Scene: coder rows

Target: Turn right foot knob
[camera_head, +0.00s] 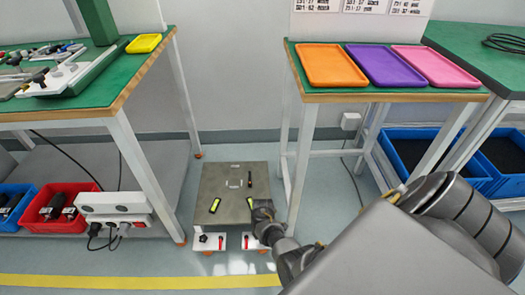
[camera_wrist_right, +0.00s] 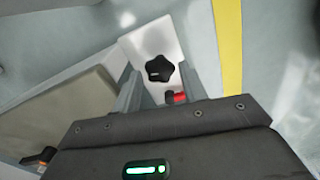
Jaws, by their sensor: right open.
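A low grey unit (camera_head: 232,190) stands on the floor with two white feet at its front. The right foot (camera_head: 250,241) is partly covered by my right arm in the head view. In the right wrist view, a black star-shaped knob (camera_wrist_right: 160,69) sits on the white foot plate (camera_wrist_right: 150,42), with a red part (camera_wrist_right: 176,97) near it. My right gripper (camera_wrist_right: 158,84) is open, its two fingers on either side of the knob in the picture. I cannot tell whether they reach its depth. My left gripper is out of view.
The left foot (camera_head: 208,243) has its own black knob and red part. Table legs stand on both sides of the unit. A white power strip (camera_head: 115,203) and red bin (camera_head: 70,200) are at left. A yellow floor line (camera_head: 150,281) runs in front.

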